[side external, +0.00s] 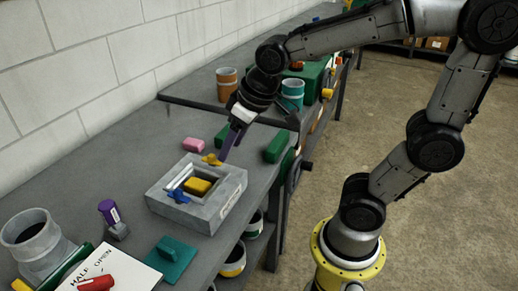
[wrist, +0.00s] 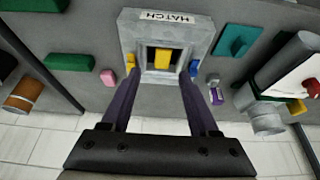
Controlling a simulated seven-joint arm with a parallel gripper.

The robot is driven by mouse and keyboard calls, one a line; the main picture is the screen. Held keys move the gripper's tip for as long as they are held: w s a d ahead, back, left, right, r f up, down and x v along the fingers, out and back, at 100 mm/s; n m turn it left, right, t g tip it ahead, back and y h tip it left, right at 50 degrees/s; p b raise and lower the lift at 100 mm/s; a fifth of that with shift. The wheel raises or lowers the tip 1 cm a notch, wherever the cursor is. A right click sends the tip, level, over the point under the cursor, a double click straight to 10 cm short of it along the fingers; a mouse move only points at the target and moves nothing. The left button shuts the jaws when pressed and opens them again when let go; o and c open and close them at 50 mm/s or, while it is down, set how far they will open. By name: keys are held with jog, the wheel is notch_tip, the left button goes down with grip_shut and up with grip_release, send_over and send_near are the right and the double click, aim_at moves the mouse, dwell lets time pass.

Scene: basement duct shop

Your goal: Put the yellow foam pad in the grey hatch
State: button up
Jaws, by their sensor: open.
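The grey hatch (side external: 226,203) is a square block with a recessed opening, standing on the workbench. It also shows in the wrist view (wrist: 133,37), with a label reading HATCH. The yellow foam pad (side external: 198,186) lies inside the opening, and it shows there in the wrist view (wrist: 162,58) too. My gripper (side external: 228,146) is open and empty, above the bench by the hatch's far edge and apart from the pad. In the wrist view its two purple fingers (wrist: 159,82) are spread toward the hatch. How deep the pad sits is hard to tell.
A yellow latch (side external: 212,159) and a blue latch (side external: 178,195) are at the hatch's edges. A pink block (side external: 193,144) and green blocks (side external: 277,146) lie behind. A teal plate (side external: 165,260), a purple-handled tool (side external: 109,212) and a grey pipe (side external: 38,240) are in front.

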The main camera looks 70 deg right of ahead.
jog(key=s+d, duration=0.1)
jog(key=s, duration=1.1)
jog(key=shift+r+t, duration=0.25)
jog(key=shift+t, duration=0.15)
